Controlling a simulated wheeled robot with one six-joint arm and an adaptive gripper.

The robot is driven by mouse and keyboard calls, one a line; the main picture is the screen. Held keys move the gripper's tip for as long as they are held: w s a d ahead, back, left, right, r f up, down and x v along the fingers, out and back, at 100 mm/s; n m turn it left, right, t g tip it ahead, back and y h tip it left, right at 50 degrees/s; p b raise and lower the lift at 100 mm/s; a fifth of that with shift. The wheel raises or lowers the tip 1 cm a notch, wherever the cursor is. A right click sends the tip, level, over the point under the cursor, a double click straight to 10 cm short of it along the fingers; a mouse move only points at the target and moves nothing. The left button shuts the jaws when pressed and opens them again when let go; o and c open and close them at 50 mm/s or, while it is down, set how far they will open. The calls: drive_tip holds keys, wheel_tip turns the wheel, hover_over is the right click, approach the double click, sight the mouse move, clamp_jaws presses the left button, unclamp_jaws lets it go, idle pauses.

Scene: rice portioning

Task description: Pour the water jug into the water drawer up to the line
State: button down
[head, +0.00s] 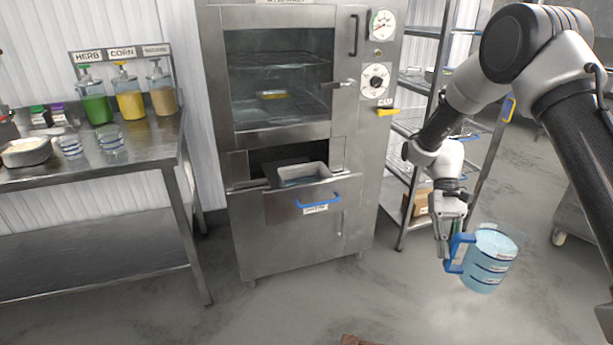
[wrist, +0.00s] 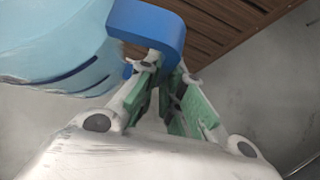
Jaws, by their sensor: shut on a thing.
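The water jug (head: 490,262) is a clear jug of light-blue water with dark lines and a blue handle. My gripper (head: 447,250) is shut on its blue handle and holds it over the floor, right of the steamer cabinet. In the wrist view the jug (wrist: 60,45) is at the upper left, and my gripper (wrist: 165,85) has its green-padded fingers at the blue handle (wrist: 150,25). The water drawer (head: 316,199) is pulled out low on the cabinet front, with a blue handle and an open basin. Its fill line cannot be made out.
The steel cabinet (head: 240,190) has a closed glass door above the drawer. A wire rack (head: 397,190) stands between the cabinet and the jug. A steel table (head: 110,160) at left holds sauce bottles, clear cups and a pan. The floor before the drawer is clear.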

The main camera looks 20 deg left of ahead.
drive_tip(key=w+a+r+n+t+h, duration=0.25)
drive_tip(key=w+n+t+h, duration=0.2)
drive_tip(key=n, duration=0.45)
drive_tip(key=w+a+r+n+t+h, duration=0.25)
drive_tip(key=w+n+t, duration=0.3)
drive_tip(key=n, duration=0.35)
drive_tip(key=w+a+r+n+t+y, duration=0.2)
drive_tip(key=a+n, duration=0.3)
drive_tip(key=a, duration=0.3)
drive_tip(key=w+a+r+n+t+y, duration=0.2)
drive_tip(key=a+r+n+t, duration=0.2)
drive_tip(key=a, duration=0.4)
drive_tip(key=shift+w+r+n+t+y, duration=0.15)
drive_tip(key=shift+r+n+t+y, duration=0.25)
drive_tip(key=shift+n, duration=0.6)
drive_tip(key=shift+d, duration=0.1)
